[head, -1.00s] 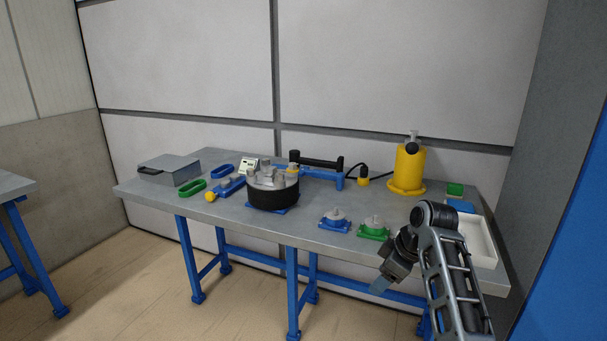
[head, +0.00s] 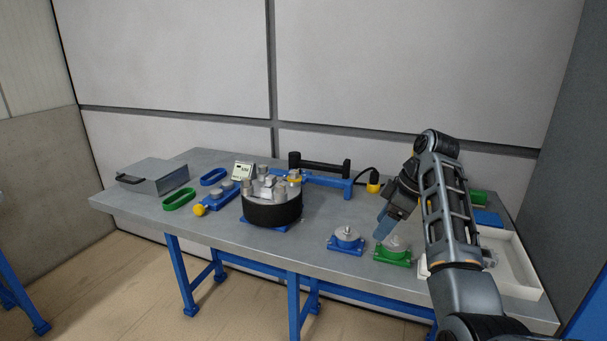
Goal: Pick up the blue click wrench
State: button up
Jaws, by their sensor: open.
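I cannot tell surely which blue item is the click wrench. A long blue piece (head: 325,182) with a black bar (head: 318,164) above it lies at the back middle of the table. A blue piece with grey discs and a yellow ball end (head: 217,198) lies left of the round black fixture (head: 272,211). My gripper (head: 382,230) is open and points down, appearing beside the green-based fixture (head: 393,256) in the head view. It looks empty, and its height above the table is unclear. It is apart from both long blue pieces.
A blue-based fixture (head: 346,242) stands left of the green one. A white tray (head: 520,262), a blue block (head: 487,218) and a green block (head: 478,198) are at right.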

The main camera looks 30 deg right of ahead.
aim_at(346, 185)
jog(key=i+l, duration=0.15)
jog(key=i, duration=0.2)
jog(key=i+l, duration=0.2)
jog(key=i, duration=0.15)
jog(key=i+l, duration=0.15)
jog(key=i, duration=0.2)
